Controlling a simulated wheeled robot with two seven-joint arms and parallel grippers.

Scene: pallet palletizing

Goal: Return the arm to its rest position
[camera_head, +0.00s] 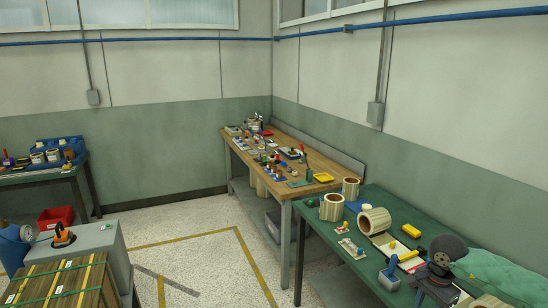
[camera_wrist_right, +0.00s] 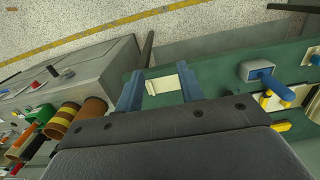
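My right gripper (camera_wrist_right: 160,82) shows in the right wrist view as two blue fingers standing apart. A small whitish piece (camera_wrist_right: 166,84) appears between them against the green tabletop (camera_wrist_right: 226,72); I cannot make out any finger closed on it. My left gripper is in no frame. In the head view the green table (camera_head: 334,198) stands at the lower right.
A wooden workbench (camera_head: 292,140) stands behind. A strapped wooden crate (camera_head: 60,284) is at lower left. The marked floor (camera_head: 200,262) between is clear.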

